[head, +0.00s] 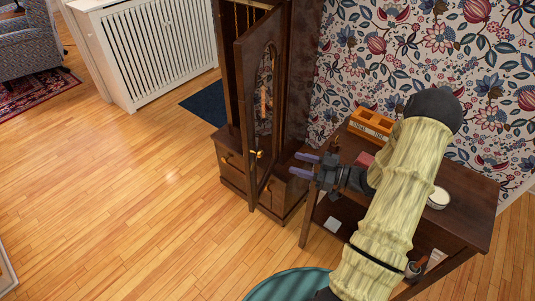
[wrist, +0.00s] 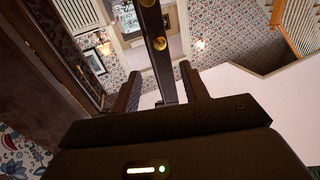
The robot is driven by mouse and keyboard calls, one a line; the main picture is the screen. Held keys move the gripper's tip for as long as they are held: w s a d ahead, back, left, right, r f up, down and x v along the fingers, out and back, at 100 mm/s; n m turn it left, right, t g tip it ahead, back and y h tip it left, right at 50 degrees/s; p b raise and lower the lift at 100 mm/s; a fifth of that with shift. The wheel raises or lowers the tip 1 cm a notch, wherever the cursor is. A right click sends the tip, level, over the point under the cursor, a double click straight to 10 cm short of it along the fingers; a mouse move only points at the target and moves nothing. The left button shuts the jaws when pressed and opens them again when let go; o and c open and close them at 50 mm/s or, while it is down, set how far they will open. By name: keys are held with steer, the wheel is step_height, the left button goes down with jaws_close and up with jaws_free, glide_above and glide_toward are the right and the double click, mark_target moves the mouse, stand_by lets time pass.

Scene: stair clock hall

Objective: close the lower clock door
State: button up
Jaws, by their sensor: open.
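The lower clock door (head: 243,105) is a tall dark-wood panel with an oval window and a brass knob (head: 256,154). It stands swung open from the clock case (head: 299,70), whose inside shows at its left. My gripper (head: 303,165) is open and empty, to the right of the door's lower part, with its purple fingers pointing left toward it. In the head view it appears apart from the door. In the wrist view, a narrow dark upright with brass round parts (wrist: 160,43) shows beyond and between the fingers; it looks like the door seen nearly edge-on.
A white radiator cover (head: 160,45) and blue mat (head: 205,102) lie left of the clock.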

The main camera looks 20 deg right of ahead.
steer(key=x, duration=1.1)
steer(key=shift+p, duration=0.4)
steer(key=shift+s, duration=0.1)
steer(key=shift+c, duration=0.5)
jaws_close()
